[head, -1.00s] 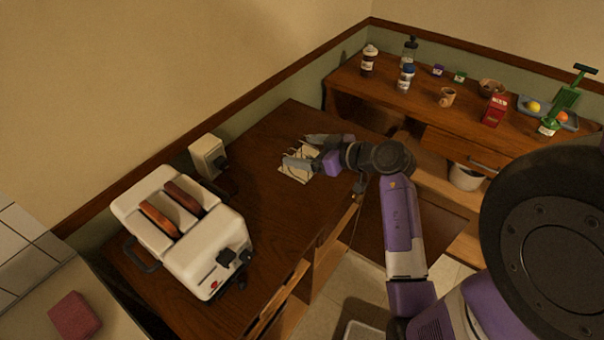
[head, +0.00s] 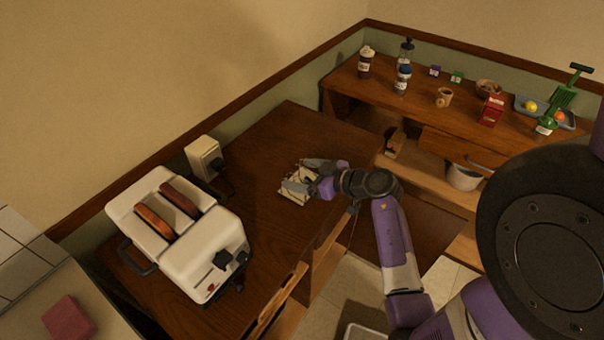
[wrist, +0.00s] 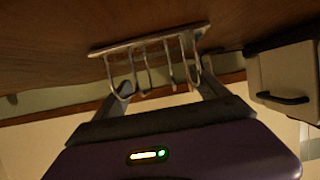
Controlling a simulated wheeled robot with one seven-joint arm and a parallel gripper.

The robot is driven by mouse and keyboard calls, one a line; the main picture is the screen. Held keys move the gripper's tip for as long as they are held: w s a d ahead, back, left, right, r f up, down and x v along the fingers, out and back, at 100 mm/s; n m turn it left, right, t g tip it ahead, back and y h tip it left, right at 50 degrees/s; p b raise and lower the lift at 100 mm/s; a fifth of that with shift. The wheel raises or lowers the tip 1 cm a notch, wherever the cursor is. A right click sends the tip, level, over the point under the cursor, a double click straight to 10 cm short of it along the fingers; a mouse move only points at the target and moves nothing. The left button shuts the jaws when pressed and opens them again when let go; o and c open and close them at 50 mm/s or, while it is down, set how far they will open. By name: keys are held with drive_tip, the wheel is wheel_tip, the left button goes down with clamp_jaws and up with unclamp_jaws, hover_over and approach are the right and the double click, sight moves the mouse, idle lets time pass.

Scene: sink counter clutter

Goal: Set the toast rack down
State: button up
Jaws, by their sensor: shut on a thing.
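The toast rack (head: 292,199) is a small pale rack with a flat base and several wire loops. In the head view it is at the middle of the brown wooden counter. In the wrist view the toast rack (wrist: 150,41) shows its base toward the wood and its wire loops toward me. My gripper (head: 300,178) is shut on the toast rack, with a finger at each side of it in the wrist view (wrist: 166,84). The fingers hide part of the rack in the head view. I cannot tell whether its base touches the counter.
A white toaster (head: 200,262) with two brown slices stands on the counter at left. A cream box (head: 204,157) stands at the wall behind. The counter (head: 262,215) between toaster and rack is clear. A shelf unit (head: 345,89) with bottles and a mug is at back right.

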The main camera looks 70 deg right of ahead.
drive_tip(key=o, duration=1.6)
drive_tip(key=shift+f, duration=0.1)
